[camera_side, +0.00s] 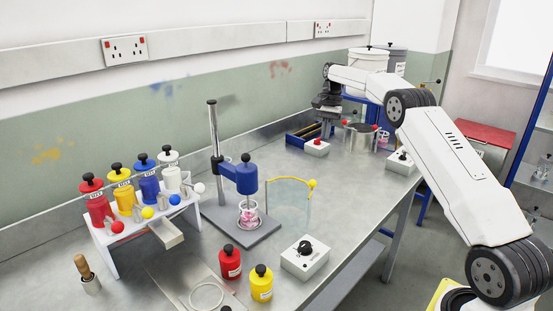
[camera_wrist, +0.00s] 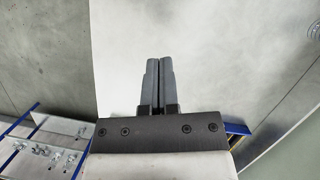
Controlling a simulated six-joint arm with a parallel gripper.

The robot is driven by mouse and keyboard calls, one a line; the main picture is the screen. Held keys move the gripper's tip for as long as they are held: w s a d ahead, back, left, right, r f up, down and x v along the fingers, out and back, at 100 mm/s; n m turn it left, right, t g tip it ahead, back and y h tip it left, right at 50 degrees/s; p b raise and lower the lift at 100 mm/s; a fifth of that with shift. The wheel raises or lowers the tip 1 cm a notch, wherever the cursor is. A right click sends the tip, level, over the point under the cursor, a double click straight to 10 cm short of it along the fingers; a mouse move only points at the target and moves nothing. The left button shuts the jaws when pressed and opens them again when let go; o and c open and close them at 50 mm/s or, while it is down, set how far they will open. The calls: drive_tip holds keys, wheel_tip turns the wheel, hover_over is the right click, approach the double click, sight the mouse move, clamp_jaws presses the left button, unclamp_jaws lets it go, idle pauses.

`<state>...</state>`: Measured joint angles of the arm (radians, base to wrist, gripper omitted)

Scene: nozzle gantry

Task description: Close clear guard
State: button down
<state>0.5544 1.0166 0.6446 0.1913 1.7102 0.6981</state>
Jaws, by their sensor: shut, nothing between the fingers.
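The clear guard (camera_side: 287,205) is a curved, pale see-through panel in the side view. It stands to the right of the mixer, swung out from it, with a yellow knob (camera_side: 312,184) at its upper right edge. The mixer has a blue head (camera_side: 240,178) on a grey post, above a clear cup (camera_side: 250,214) with pink contents. The cup's front is uncovered. My gripper (camera_side: 325,108) is far behind the guard, near the back of the bench, touching neither guard nor knob. In the wrist view my gripper's dark fingers (camera_wrist: 160,62) are together and empty.
A white control box (camera_side: 305,258) with a black knob is in front of the guard. Red (camera_side: 230,262) and yellow (camera_side: 261,283) bottles stand left of it. A rack of coloured bottles (camera_side: 135,225) is at left. A steel pot (camera_side: 361,138) is behind. Bench between guard and pot looks clear.

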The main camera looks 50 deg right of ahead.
drive_tip(key=shift+f, duration=0.15)
drive_tip(key=s+a+f, duration=0.2)
drive_tip(key=a+f, duration=0.4)
drive_tip(key=f, duration=0.4)
drive_tip(key=shift+a, duration=0.2)
idle(0.7)
drive_tip(key=shift+s, duration=0.1)
drive_tip(key=shift+a, duration=0.1)
idle(0.3)
